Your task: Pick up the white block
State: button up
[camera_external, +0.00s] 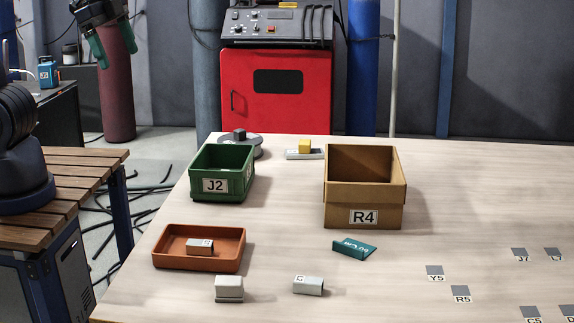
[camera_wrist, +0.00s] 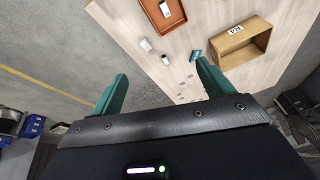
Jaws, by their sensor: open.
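The white block (camera_external: 229,284) stands near the front edge of the table, just in front of the orange tray. A greyer strip shows along its lower part; I cannot tell whether that is a separate piece. In the wrist view the white block (camera_wrist: 146,44) is small, below the tray. My gripper (camera_external: 113,50) is high at the upper left of the outside view, far from the block. Its teal fingers stand apart with nothing between them in the wrist view (camera_wrist: 162,72).
A grey bracket (camera_external: 308,286) lies right of the block. A green J2 bin (camera_external: 208,200), tan R4 box (camera_external: 340,207) and teal piece (camera_external: 354,249) stand around. A yellow block (camera_external: 304,146) is at the back.

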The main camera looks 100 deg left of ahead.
jog(key=w+d+f+m+g, duration=0.1)
jog(key=w+f+m, duration=0.4)
jog(key=w, duration=0.4)
jog(key=m+g+h, duration=0.2)
jog(key=m+g, duration=0.1)
jog(key=m, duration=0.6)
send_over(228, 280)
jog(key=a, duration=0.2)
notch_tip(228, 280, down, 30)
jog(key=shift+s+d+f, duration=0.1)
jog(key=shift+d+f, duration=0.1)
jog(key=shift+f, duration=1.25)
jog(key=shift+s+d+f, duration=0.1)
jog(key=shift+d+f, duration=0.1)
jog(key=shift+f, duration=1.25)
jog(key=shift+w+d+f, duration=0.1)
jog(key=shift+d+f, duration=0.1)
jog(key=shift+f, duration=0.65)
jog(key=shift+w+d+f, duration=0.1)
jog(key=shift+d+f, duration=0.05)
jog(key=shift+f, duration=0.75)
jog(key=shift+w+d+f, duration=0.1)
jog(key=shift+d+f, duration=0.1)
jog(key=shift+f, duration=0.65)
jog(key=c, duration=1.1)
